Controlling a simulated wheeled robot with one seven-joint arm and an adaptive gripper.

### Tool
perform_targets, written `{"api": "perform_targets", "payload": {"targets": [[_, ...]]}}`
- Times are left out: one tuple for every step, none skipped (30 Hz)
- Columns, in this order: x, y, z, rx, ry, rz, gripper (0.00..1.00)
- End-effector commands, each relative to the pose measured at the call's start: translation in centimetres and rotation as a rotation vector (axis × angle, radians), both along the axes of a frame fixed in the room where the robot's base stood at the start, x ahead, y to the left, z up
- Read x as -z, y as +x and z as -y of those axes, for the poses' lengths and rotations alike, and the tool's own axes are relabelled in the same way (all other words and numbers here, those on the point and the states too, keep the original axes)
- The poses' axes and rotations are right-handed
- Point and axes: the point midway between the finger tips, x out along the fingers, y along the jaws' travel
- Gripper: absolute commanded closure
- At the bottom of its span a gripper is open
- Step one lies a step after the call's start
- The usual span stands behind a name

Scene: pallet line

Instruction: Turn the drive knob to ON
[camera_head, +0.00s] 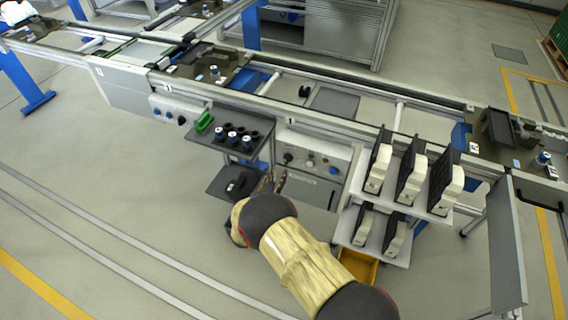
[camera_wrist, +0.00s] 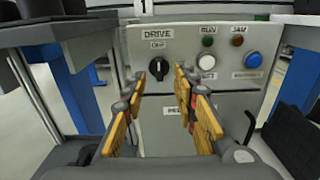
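The drive knob (camera_wrist: 158,68) is a round black knob on a light grey control panel (camera_wrist: 188,42), under the word DRIVE. A small label above the knob looks like OFF, but it is blurred. A pale mark on the knob seems to point about straight up. In the head view the knob (camera_head: 287,157) is on the panel front under the conveyor. My gripper (camera_wrist: 159,86) is open and empty, its yellow-padded fingers apart, in front of and below the knob, not touching it. In the head view my gripper (camera_head: 275,182) is partly hidden by my arm.
A dark shelf (camera_head: 228,130) with cups stands left of the panel. A rack (camera_head: 410,190) with black-and-white parts stands right. Floor is free in front.

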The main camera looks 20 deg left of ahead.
Motion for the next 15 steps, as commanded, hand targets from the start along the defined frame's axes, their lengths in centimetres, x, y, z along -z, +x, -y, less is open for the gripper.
{"api": "perform_targets", "payload": {"targets": [[0.1, 0.3, -0.2, -0.007, -0.002, 0.004, 0.71], [0.2, 0.5, -0.2, -0.009, -0.003, 0.005, 0.71], [0.2, 1.0, -0.2, -0.009, -0.003, 0.006, 0.71], [0.2, 1.3, -0.2, -0.009, -0.002, 0.005, 0.71], [0.2, 1.8, -0.1, -0.008, -0.002, 0.005, 0.71], [0.2, 2.4, 0.0, -0.007, -0.002, 0.005, 0.71], [0.2, 2.9, 0.1, -0.006, -0.003, 0.005, 0.71], [0.3, 3.4, 0.1, -0.006, -0.003, 0.005, 0.71], [0.3, 4.0, 0.1, -0.007, -0.003, 0.004, 0.71], [0.3, 4.4, 0.2, -0.007, -0.002, 0.004, 0.71], [0.3, 4.9, 0.3, -0.006, -0.002, 0.004, 0.71], [0.2, 5.5, 0.3, -0.006, -0.002, 0.004, 0.71], [0.2, 5.8, 0.3, -0.006, -0.001, 0.004, 0.71], [0.2, 6.2, 0.3, -0.007, -0.002, 0.004, 0.71], [0.2, 6.6, 0.3, -0.007, -0.002, 0.004, 0.71]]}}
